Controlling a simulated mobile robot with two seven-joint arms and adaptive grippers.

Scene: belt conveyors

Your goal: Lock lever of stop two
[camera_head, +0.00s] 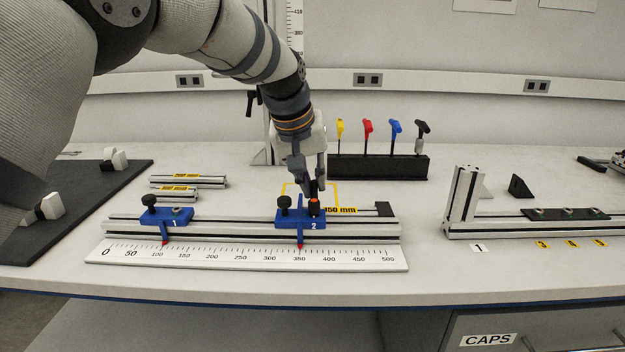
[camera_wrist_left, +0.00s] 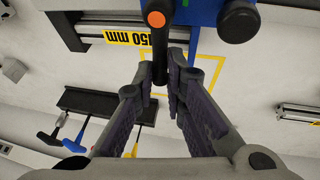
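Stop two (camera_head: 290,219) is a blue block marked 2 on the aluminium rail, with its red pointer near 350 on the scale. It carries a black knob on the left and a black lever with an orange cap (camera_head: 314,201) on the right. My left gripper (camera_head: 315,190) is at this lever from above. In the left wrist view the lever (camera_wrist_left: 159,55) stands between the two fingertips (camera_wrist_left: 160,72), which are close to both its sides; whether they touch it I cannot tell. My right gripper is not in view.
Stop one (camera_head: 180,217) is on the same rail to the left, near 110. A white ruler (camera_head: 250,258) lies in front. A black rack (camera_head: 380,167) with yellow, red, blue and black-handled tools stands behind. Another rail assembly (camera_head: 520,225) lies at the right. Short profiles (camera_head: 190,182) lie behind stop one.

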